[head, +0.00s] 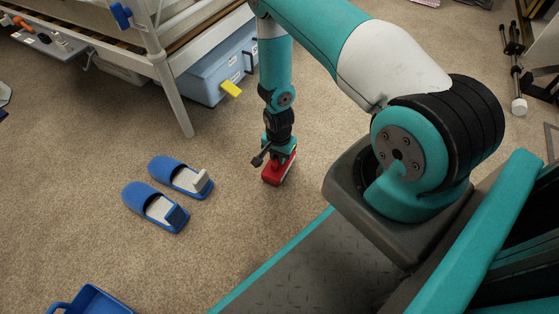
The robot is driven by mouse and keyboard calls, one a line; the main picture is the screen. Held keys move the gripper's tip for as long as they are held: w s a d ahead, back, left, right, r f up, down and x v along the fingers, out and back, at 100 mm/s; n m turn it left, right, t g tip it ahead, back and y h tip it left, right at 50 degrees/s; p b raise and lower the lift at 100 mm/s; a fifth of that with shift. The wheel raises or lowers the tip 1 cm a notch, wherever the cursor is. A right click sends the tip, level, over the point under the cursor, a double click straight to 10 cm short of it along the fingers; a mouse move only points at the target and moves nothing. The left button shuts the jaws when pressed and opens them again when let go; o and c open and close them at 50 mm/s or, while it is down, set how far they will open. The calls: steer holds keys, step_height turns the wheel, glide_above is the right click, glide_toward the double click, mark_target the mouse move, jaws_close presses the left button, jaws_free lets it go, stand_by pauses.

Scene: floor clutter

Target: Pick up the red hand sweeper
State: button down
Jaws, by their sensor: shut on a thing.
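The red hand sweeper (272,177) is on or just above the beige carpet, near the middle of the head view. My gripper (278,155) points straight down at it and is shut on it from above. The gripper and arm hide the top of the sweeper. I cannot tell whether its underside touches the floor.
Blue slippers (143,196) with small blocks on them lie to the left. A blue bin (205,80) stands under a bed frame (172,85), with a yellow piece (231,89) at its side. A blue tray (88,302) is at lower left. Carpet around the sweeper is clear.

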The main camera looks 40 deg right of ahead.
steer(key=shift+r, duration=0.15)
step_height(320, 180, up, 20)
steer(key=p, duration=1.1)
